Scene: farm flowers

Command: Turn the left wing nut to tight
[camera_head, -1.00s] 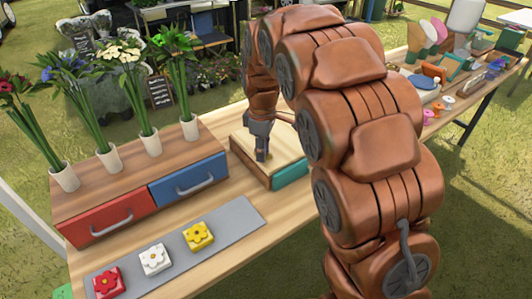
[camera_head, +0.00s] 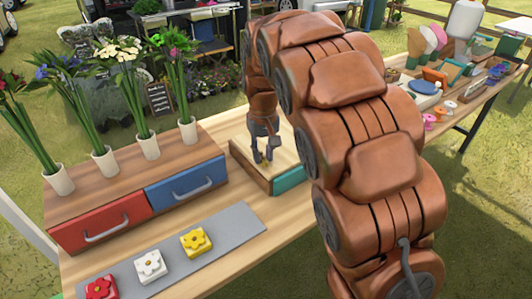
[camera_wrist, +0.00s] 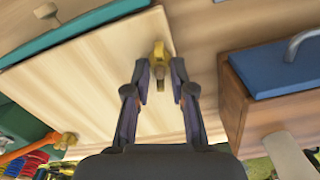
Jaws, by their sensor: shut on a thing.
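A yellow wing nut (camera_wrist: 159,58) stands near the edge of the pale wooden board (camera_wrist: 75,85) in the wrist view. My gripper (camera_wrist: 160,72) points down at the board, with one finger on each side of the nut's lower part, shut on it. In the head view my gripper (camera_head: 264,156) is over the wooden board with teal sides (camera_head: 289,178). The nut cannot be made out there. Another yellowish knob (camera_wrist: 66,140) shows at the board's lower left in the wrist view; its kind is unclear.
A drawer box with red (camera_head: 102,222) and blue (camera_head: 186,183) drawers stands left of the board, with flower vases on top. A grey mat (camera_head: 225,228) with flower tiles lies in front. Small goods (camera_head: 430,85) lie at the far right.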

